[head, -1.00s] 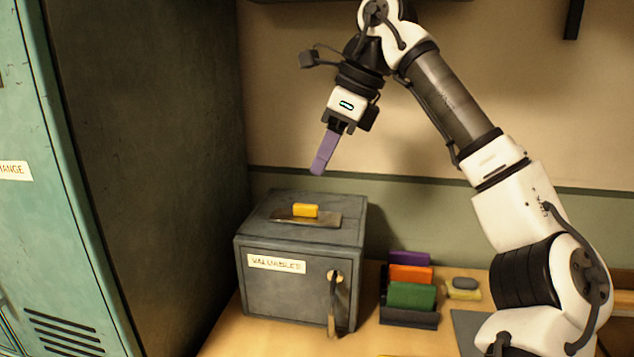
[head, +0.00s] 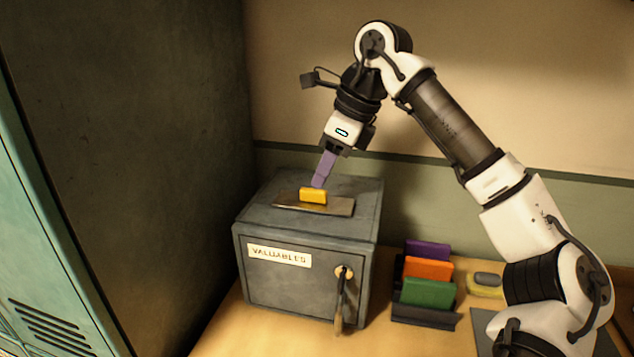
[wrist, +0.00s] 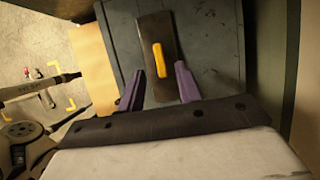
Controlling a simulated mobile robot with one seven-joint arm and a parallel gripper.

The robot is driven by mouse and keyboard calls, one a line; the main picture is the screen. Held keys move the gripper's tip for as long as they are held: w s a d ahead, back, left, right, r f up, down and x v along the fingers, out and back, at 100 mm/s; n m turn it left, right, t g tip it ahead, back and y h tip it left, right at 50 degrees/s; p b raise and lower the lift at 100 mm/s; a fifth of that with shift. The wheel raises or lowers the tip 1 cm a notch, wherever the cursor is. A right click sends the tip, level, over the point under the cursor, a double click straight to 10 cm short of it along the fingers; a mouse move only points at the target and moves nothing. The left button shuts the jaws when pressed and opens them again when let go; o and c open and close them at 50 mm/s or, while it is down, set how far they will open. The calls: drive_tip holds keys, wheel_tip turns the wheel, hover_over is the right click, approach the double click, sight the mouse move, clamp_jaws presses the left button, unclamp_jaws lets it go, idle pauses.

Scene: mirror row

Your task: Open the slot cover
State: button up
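A grey metal box (head: 270,287) labelled "VALUABLES" stands on the wooden counter. On its top lies a flat brown-grey slot cover (head: 338,206) with a yellow handle (head: 313,195). My gripper (head: 318,185) points down just above the handle. In the wrist view the cover (wrist: 154,28) and its yellow handle (wrist: 160,60) lie ahead, between the lines of the two purple fingers (wrist: 158,82), which are spread apart with nothing between them. The slot under the cover is hidden.
A key with a tag (head: 341,290) hangs at the box's front lock. A rack with purple, orange and green (head: 428,292) pieces stands to the right, beside a yellow and grey item (head: 486,284). A tall dark cabinet (head: 130,150) rises close on the left.

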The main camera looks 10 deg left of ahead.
sight(314, 190)
drive_tip(key=shift+x, duration=2)
drive_tip(key=shift+c, duration=0.4)
clamp_jaws()
